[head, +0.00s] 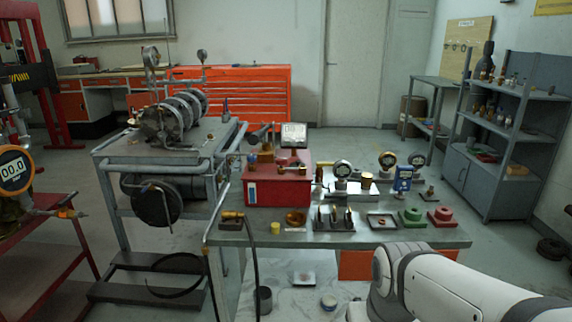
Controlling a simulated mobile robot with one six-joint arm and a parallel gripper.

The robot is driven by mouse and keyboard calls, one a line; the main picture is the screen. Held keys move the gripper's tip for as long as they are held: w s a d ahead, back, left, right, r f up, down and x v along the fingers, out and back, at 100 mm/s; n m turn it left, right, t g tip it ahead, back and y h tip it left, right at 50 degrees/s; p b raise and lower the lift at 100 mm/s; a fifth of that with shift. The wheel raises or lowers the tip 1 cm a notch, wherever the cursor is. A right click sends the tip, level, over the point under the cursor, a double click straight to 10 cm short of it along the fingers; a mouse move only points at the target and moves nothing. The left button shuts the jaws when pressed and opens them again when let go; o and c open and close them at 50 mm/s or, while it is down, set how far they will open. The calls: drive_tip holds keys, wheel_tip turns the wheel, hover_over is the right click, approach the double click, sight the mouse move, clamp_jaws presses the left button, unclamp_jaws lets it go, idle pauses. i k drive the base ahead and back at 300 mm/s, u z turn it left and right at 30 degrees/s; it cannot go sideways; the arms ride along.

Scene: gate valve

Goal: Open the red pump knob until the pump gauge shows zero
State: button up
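A red pump box (292,190) stands on the grey workbench (440,237) near the middle of the head view. A square white-faced gauge (293,133) rises behind its top; its reading is too small to tell. Small fittings and a rod sit on the box, and I cannot tell which one is the red knob. My white arm shows at the lower right, in front of the bench. My gripper is out of view.
Metal parts, green (411,217) and red (441,217) blocks and a small tray (382,221) crowd the bench. A hose (254,255) hangs at its left front. A machine stand (215,150) is left. An orange-rimmed digital gauge (14,168) reads 00.0 at far left.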

sight(281, 161)
drive_tip(key=z, duration=0.05)
drive_tip(key=i, duration=1)
drive_tip(key=u, duration=0.6)
